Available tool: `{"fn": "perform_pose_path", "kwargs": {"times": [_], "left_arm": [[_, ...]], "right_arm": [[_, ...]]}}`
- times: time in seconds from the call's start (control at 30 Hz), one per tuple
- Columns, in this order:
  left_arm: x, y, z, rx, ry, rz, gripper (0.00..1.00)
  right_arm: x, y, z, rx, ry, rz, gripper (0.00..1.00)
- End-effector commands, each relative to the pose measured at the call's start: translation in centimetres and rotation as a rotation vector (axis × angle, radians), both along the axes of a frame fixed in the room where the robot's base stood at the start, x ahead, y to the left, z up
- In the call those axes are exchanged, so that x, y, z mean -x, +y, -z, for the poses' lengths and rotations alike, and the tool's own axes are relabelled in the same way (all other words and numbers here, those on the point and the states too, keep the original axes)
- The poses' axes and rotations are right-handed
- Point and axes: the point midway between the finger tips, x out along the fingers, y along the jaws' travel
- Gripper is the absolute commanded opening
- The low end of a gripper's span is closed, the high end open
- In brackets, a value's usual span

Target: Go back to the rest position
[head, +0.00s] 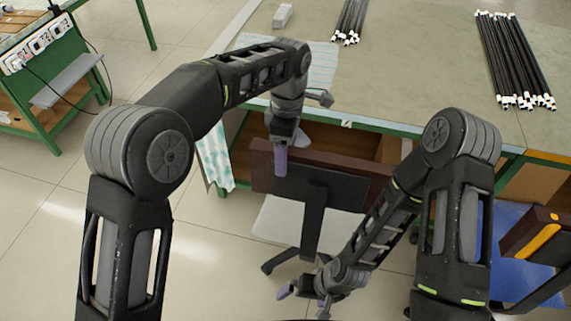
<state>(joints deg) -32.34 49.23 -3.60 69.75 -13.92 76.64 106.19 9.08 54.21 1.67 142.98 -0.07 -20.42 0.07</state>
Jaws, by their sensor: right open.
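My left arm reaches in from the left over the table's front edge. Its gripper (281,160) hangs down in front of the chair's backrest, with purple fingertips seen edge-on, so its opening cannot be told. Nothing shows held in it. My right arm is bent downward. Its gripper (304,300) is low near the bottom middle, beside the chair base, with its purple fingertips apart and nothing visible between them. A bundle of black rods with white ends (515,60) lies at the table's right. A smaller bundle (349,22) lies at the back middle.
The green-framed table (420,65) has a clear stretch between the bundles. A small white block (283,15) lies on it. A chair (320,185) stands before the table, close to both grippers. Another chair (530,235) is at right. A green workbench with sockets (45,65) stands at left.

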Motion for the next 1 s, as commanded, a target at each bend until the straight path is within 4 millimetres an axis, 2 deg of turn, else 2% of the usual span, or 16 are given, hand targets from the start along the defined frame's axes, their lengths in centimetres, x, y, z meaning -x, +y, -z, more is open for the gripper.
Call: {"fn": "perform_pose_path", "kwargs": {"times": [0.1, 0.2, 0.7, 0.83, 1.0], "left_arm": [[-0.1, -0.1, -1.4, 0.000, 0.000, 0.001, 0.71], [-0.1, -0.1, -1.9, 0.000, 0.000, 0.000, 0.71], [-0.1, -0.1, -2.0, 0.000, 0.001, 0.000, 0.71], [-0.1, -0.1, -3.1, 0.000, 0.000, 0.000, 0.71], [-0.2, -0.1, -5.9, 0.000, 0.000, 0.000, 0.71]], "right_arm": [[0.0, 0.0, 0.0, 0.000, 0.000, 0.000, 1.00], [0.0, 0.0, 0.1, 0.000, 0.000, 0.000, 1.00], [0.0, 0.0, -0.1, 0.000, 0.000, 0.000, 1.00], [0.1, 0.0, -1.1, 0.001, 0.002, 0.000, 1.00], [0.2, -0.1, -3.8, 0.005, 0.008, 0.002, 1.00]]}}
